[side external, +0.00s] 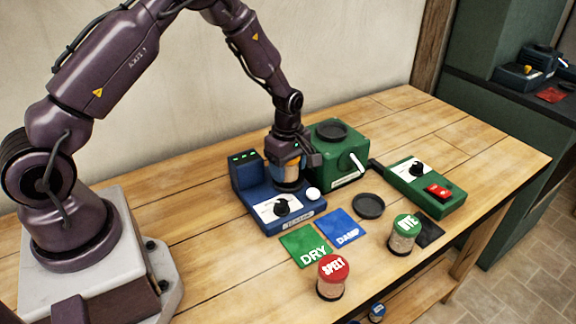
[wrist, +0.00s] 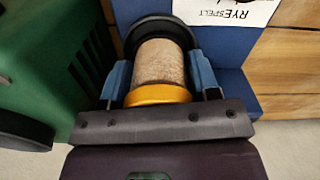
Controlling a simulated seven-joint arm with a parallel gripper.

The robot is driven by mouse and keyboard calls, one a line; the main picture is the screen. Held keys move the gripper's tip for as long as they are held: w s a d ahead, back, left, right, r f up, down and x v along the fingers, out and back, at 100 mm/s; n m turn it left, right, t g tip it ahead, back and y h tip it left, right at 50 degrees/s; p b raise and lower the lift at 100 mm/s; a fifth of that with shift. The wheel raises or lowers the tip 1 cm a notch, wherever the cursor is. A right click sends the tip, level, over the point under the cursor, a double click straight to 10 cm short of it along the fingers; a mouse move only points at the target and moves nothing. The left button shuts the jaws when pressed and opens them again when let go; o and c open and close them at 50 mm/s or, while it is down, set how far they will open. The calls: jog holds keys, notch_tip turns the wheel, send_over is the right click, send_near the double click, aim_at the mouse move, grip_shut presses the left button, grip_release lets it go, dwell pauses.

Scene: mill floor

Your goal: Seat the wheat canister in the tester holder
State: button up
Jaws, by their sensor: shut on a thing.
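The wheat canister (wrist: 158,65) has a clear body of pale grain and a yellow-orange lid (wrist: 158,94). My gripper (wrist: 161,80) is shut on it, with one blue finger on each side. In the side external view my gripper (side external: 288,158) is above the blue tester (side external: 250,195), and the canister (side external: 287,171) shows below the wrist. The tester's round black holder (wrist: 135,25) surrounds or lies just behind the canister's far end in the wrist view. I cannot tell how deep the canister sits in it.
The red-lidded SPELT canister (side external: 331,278), the green-lidded RYE canister (side external: 404,236), DRY card (side external: 305,246) and DAMP card (side external: 343,228) lie in front.

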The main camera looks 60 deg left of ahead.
jog(key=shift+f, duration=0.5)
jog(key=o, duration=0.8)
jog(key=shift+c, duration=0.2)
jog(key=shift+r, duration=5.55)
jog(key=shift+m, duration=0.6)
jog(key=s+d+r+m+t, duration=0.2)
jog(key=s+d+r+m, duration=0.2)
jog(key=s+r+m, duration=0.5)
jog(key=s+d+r+m+t, duration=0.3)
jog(key=s+r+m, duration=0.6)
jog(key=s, duration=0.4)
jog(key=shift+s+d+r+m+t, duration=0.2)
jog(key=shift+d+r+m+t, duration=0.15)
jog(key=shift+d+r, duration=0.3)
